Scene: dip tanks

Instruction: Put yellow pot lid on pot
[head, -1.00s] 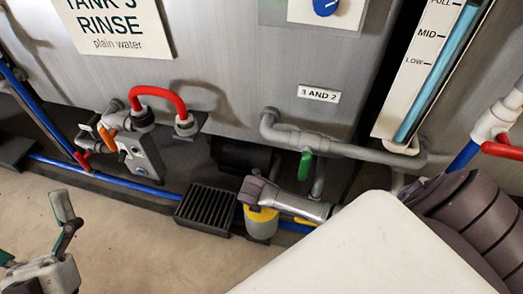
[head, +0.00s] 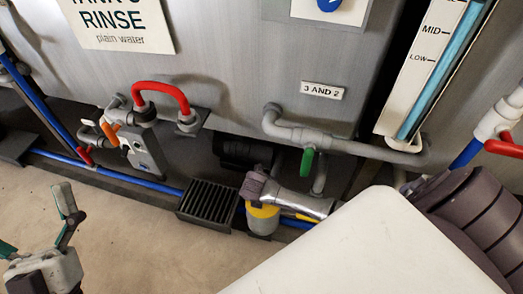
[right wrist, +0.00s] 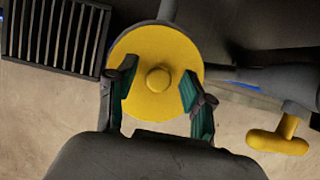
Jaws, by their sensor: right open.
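The yellow pot lid (right wrist: 157,55) is a round disc with a centre knob, seen from above in the right wrist view. In the head view the yellow lid (head: 262,210) sits on top of the pale pot (head: 262,226) on the floor by the tank; the wrist partly covers it. From above, the lid hides the pot. My right gripper (right wrist: 157,80) is open, its two fingers spread over the lid on either side of the knob. Whether they touch the lid is unclear. My left gripper (head: 40,228) is open and empty at the lower left.
A black floor grate (head: 208,205) lies just left of the pot. A pipe with a green lever (head: 307,162) is behind it, and a yellow handle (right wrist: 277,140) is to its right in the wrist view. A blue pipe (head: 110,173) runs along the tank base. Floor at left is clear.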

